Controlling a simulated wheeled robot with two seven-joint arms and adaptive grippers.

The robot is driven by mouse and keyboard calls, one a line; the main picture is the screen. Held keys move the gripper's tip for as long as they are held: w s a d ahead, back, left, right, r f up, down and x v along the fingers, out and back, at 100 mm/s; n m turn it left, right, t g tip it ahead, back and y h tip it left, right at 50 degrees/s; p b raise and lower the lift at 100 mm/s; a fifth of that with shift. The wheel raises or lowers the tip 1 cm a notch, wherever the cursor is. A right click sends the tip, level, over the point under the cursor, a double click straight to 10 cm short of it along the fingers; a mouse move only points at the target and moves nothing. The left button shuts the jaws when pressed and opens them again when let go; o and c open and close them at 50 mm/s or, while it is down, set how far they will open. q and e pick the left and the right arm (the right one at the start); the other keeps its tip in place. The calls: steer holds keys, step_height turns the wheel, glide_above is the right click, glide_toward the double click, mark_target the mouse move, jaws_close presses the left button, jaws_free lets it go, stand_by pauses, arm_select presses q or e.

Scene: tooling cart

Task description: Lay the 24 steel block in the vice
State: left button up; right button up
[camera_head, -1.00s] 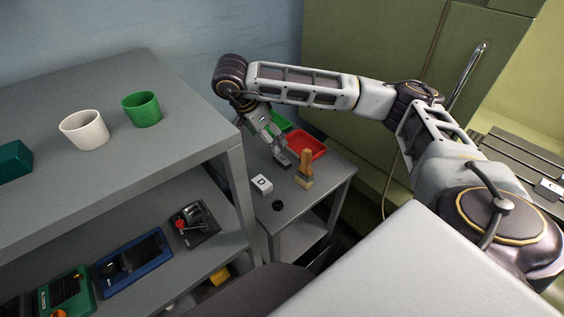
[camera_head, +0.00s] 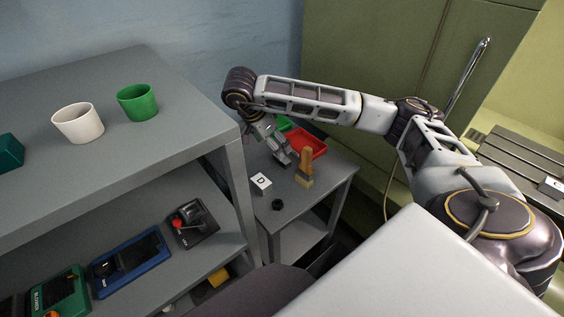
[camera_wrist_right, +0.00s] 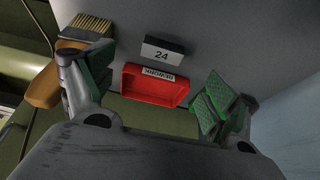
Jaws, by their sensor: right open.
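I cannot identify the vice in either view. My left gripper is not in view.
A grey shelf (camera_head: 150,150) with cups stands left. A slotted machine table (camera_head: 520,160) is at right.

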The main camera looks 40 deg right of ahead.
steer(key=shift+b+x, duration=0.45)
steer(key=shift+x, duration=0.75)
steer(key=shift+d+f, duration=0.25)
steer(key=shift+f, duration=0.35)
arm_select(q)
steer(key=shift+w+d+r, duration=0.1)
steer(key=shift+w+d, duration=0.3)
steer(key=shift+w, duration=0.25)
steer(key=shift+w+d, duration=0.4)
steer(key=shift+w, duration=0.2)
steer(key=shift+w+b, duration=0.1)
steer(key=shift+b, duration=0.2)
arm_select(e)
steer(key=shift+f, duration=0.15)
